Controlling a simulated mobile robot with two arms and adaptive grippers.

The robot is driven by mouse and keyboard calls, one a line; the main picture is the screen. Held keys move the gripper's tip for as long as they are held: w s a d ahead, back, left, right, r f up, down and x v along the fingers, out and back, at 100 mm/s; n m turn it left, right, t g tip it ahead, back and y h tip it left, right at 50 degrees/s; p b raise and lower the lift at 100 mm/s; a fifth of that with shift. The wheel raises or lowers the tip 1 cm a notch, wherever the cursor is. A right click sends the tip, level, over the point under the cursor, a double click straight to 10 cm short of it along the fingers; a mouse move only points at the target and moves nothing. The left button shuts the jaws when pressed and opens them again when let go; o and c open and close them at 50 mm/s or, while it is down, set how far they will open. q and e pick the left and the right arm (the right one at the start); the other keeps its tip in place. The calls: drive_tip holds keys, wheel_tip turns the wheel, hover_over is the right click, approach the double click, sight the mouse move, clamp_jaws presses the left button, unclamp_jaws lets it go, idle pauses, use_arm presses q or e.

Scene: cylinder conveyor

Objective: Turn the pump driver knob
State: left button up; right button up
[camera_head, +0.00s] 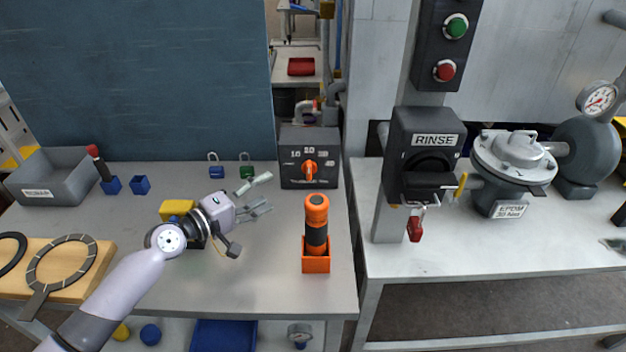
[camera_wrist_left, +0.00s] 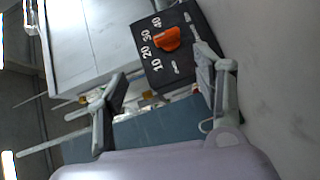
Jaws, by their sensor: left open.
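The pump driver is a dark box (camera_head: 326,138) at the back right of the left bench, with white numbers on its face. Its orange knob (camera_head: 309,170) sticks out of the front. In the left wrist view the knob (camera_wrist_left: 166,39) shows near the top, beside the numbers 10 to 40. My left gripper (camera_head: 263,196) is open and empty, a little left of the box and apart from the knob. Its two fingers also show in the left wrist view (camera_wrist_left: 158,72), spread apart, with the box beyond and between them. My right gripper is not in view.
An orange and black flashlight (camera_head: 316,224) stands in an orange holder in front of the box. Blue and green padlocks (camera_head: 216,171) stand behind my gripper. A yellow block (camera_head: 177,208) is beside my wrist. A RINSE switch (camera_head: 428,140) is on a post to the right.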

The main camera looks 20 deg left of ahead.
use_arm(q)
drive_tip(key=w+f, duration=0.1)
drive_tip(key=f, duration=0.1)
approach(309, 170)
drive_tip(key=w+f, duration=0.1)
drive_tip(key=w, duration=0.1)
drive_tip(key=x, duration=0.4)
drive_tip(key=p+x, duration=0.1)
drive_tip(key=shift+w+d+f, duration=0.25)
drive_tip(key=shift+d+f, duration=0.1)
drive_tip(key=shift+w+d+f, duration=0.1)
drive_tip(key=shift+w+d, duration=0.15)
drive_tip(key=shift+w, duration=0.25)
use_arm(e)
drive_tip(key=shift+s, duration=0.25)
use_arm(q)
drive_tip(key=shift+c, duration=0.3)
drive_tip(key=c, duration=1.1)
